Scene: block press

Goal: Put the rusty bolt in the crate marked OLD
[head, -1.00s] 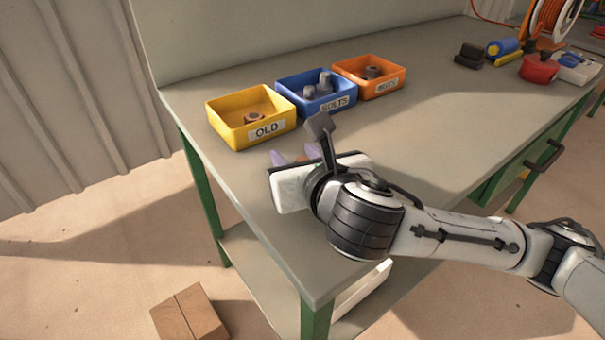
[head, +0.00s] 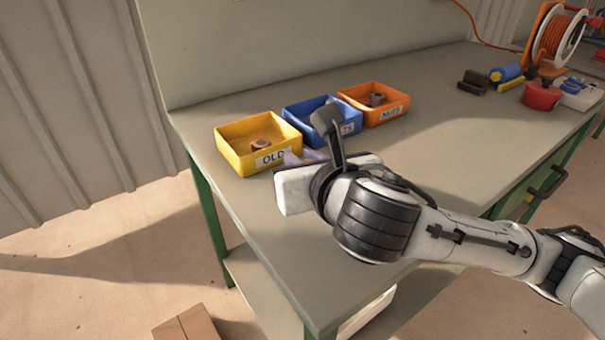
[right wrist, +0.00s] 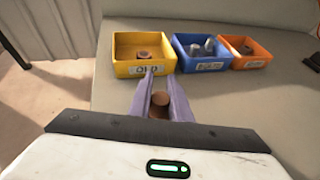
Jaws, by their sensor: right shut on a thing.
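My right gripper (head: 302,157) is just in front of the yellow crate marked OLD (head: 232,158), over the bench top. In the right wrist view its two purple fingers (right wrist: 160,96) are shut on the brown, rusty bolt (right wrist: 159,104), whose round end shows between them. In the head view the hand hides the bolt. The OLD crate also shows in the right wrist view (right wrist: 120,69), straight ahead of the fingers, with one rusty piece (right wrist: 142,54) inside. My left gripper is not in view.
The blue crate (head: 290,110) with grey bolts stands right of the OLD crate, and the orange crate (head: 362,90) with a nut right of that. A red pot (head: 541,96) and cable reel (head: 556,40) stand far right.

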